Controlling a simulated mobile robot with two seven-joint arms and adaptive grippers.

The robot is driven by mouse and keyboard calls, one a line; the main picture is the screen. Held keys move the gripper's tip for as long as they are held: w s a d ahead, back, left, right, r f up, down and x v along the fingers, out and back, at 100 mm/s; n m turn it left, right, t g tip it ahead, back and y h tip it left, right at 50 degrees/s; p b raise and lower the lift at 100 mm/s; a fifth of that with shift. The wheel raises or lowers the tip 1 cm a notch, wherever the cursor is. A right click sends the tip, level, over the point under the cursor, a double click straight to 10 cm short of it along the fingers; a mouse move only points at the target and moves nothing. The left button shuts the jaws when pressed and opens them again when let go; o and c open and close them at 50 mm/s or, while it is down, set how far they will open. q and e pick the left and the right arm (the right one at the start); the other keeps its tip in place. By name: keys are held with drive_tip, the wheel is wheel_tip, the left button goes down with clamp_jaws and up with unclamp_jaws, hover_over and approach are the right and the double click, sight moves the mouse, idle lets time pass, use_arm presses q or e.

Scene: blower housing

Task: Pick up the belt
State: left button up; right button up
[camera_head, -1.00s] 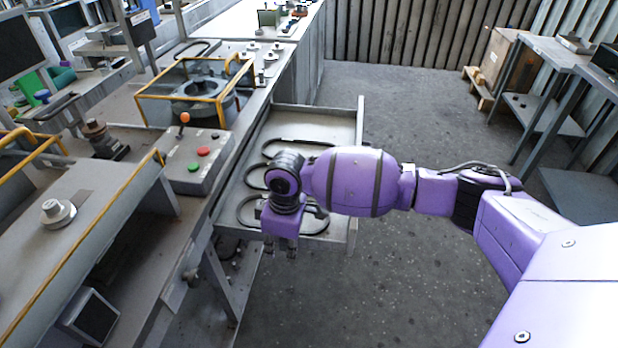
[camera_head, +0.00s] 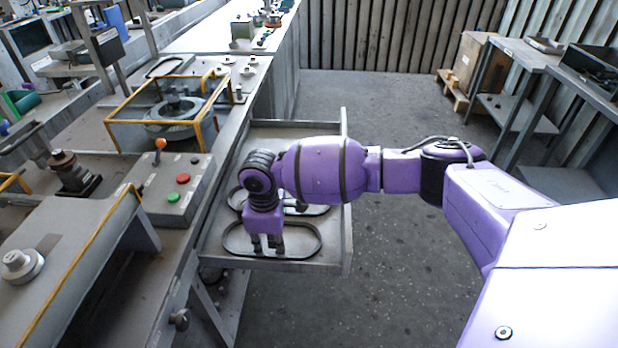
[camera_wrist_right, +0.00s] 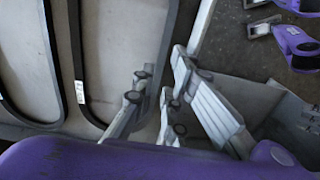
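Black belts shaped like long loops lie flat in the open grey drawer (camera_head: 335,252). The nearest belt (camera_head: 301,257) lies at the drawer's near end. Another belt (camera_head: 319,212) lies behind it, partly hidden by my right arm. In the right wrist view a belt (camera_wrist_right: 77,62) with a small white label lies left of my right gripper (camera_wrist_right: 166,75), and a second belt (camera_wrist_right: 49,62) lies further left. Whether the fingers touch a belt cannot be told. My left gripper is not in view.
The workbench left of the drawer holds a control box (camera_head: 178,190) with buttons and a lever, and a blower housing (camera_head: 172,122) inside a yellow frame (camera_head: 128,123). A grey side table (camera_head: 535,55) stands at the right. The floor between is clear.

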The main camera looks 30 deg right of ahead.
drive_tip(key=shift+f, duration=1.05)
drive_tip(key=shift+c, duration=1.4)
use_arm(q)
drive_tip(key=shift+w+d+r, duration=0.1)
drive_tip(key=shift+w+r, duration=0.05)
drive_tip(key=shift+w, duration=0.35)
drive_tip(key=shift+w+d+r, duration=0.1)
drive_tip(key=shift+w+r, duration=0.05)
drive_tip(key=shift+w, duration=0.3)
use_arm(e)
drive_tip(key=shift+w, duration=0.1)
clamp_jaws()
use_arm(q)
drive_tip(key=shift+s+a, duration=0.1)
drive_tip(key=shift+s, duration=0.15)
